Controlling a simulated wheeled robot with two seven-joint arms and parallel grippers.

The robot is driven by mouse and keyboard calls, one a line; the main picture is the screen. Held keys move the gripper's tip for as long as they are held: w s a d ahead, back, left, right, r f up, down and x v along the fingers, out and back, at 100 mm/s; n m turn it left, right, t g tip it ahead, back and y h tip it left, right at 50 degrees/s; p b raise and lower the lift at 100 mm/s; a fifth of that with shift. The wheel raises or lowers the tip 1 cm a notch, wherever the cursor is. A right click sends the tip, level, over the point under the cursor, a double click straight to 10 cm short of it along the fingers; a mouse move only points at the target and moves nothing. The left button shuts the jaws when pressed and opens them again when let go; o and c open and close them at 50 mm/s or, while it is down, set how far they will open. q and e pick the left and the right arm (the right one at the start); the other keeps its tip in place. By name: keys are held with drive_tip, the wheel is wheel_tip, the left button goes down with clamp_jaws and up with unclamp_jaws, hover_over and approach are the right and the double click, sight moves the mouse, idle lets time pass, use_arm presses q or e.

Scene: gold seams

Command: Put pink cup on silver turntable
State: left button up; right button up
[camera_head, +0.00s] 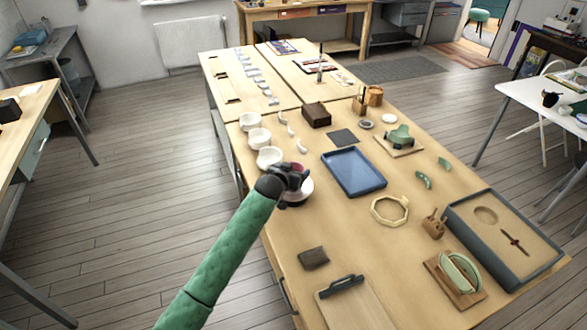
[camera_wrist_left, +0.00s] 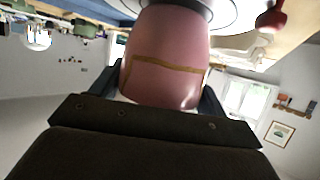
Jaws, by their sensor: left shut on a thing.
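The pink cup (camera_wrist_left: 165,62), with a gold seam across it, fills the middle of the left wrist view, which looks upside down. My left gripper (camera_head: 290,178) is shut on it; dark fingers stand on both sides of the cup. A pale round disc with a grey centre, seemingly the silver turntable (camera_wrist_left: 228,14), lies at the cup's far end in that view. I cannot tell whether the cup touches it. In the head view my gripper mostly hides the cup, and a pale round rim (camera_head: 307,190) shows beneath it. My right gripper is not in view.
White bowls (camera_head: 269,157) stand in a row behind my left gripper. A blue tray (camera_head: 353,172) lies to its right, with an octagonal frame (camera_head: 389,210) nearer. A dark block (camera_head: 313,258) lies in front. Bare tabletop lies between the block and the frame.

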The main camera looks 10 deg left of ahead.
use_arm(q)
drive_tip(key=shift+f, duration=0.25)
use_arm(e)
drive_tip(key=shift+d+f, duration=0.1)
use_arm(q)
drive_tip(key=o, duration=0.9)
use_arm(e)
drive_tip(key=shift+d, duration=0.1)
use_arm(q)
drive_tip(key=shift+r, duration=0.15)
drive_tip(key=shift+s, duration=0.3)
drive_tip(key=b+v, duration=0.3)
drive_tip(key=v, duration=0.8)
drive_tip(key=shift+s+r+b, duration=0.1)
drive_tip(key=shift+s+b, duration=0.05)
drive_tip(key=shift+b, duration=0.2)
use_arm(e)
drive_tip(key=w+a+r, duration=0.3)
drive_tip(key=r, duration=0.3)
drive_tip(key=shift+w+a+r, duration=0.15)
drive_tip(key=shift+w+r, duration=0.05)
